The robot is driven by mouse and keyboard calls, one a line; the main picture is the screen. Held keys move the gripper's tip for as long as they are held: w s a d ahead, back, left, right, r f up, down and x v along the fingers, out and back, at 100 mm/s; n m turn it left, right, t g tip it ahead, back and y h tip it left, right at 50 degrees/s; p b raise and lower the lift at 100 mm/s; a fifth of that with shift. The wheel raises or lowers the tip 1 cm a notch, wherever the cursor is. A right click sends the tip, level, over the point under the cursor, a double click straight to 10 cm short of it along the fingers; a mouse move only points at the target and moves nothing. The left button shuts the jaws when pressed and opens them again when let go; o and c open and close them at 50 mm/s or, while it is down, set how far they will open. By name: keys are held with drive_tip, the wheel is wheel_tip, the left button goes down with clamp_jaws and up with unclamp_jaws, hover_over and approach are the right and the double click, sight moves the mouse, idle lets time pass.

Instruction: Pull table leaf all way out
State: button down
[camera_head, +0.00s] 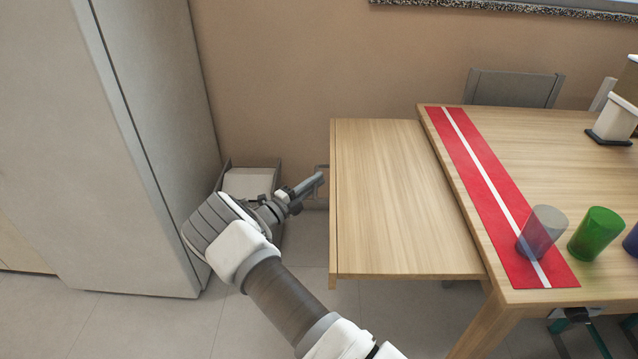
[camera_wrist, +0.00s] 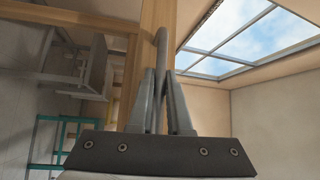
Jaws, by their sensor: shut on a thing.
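The table leaf (camera_head: 395,200) is a light wood panel sticking out from the left side of the wooden table (camera_head: 505,130), slightly lower than the tabletop. A grey handle (camera_head: 318,168) is on the leaf's left edge; it also shows in the wrist view (camera_wrist: 161,45). My gripper (camera_head: 319,179) is at this edge, left of the leaf. In the wrist view its two fingers (camera_wrist: 160,85) are closed around the handle. The gripper partly hides the handle.
A tall grey cabinet (camera_head: 90,130) stands at the left. A bin (camera_head: 250,180) stands by the wall behind my arm. A red runner (camera_head: 480,170), a clear glass (camera_head: 541,232) and a green glass (camera_head: 595,234) are on the table. A chair (camera_head: 512,88) is behind it. Floor left of the leaf is partly free.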

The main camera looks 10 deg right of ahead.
drive_tip(key=shift+w+a, duration=0.1)
drive_tip(key=shift+a, duration=0.25)
drive_tip(key=c, duration=1.1)
unclamp_jaws()
drive_tip(key=shift+a, duration=0.1)
drive_tip(key=shift+o, duration=1.2)
drive_tip(key=p+v, duration=0.3)
drive_tip(key=v, duration=1.4)
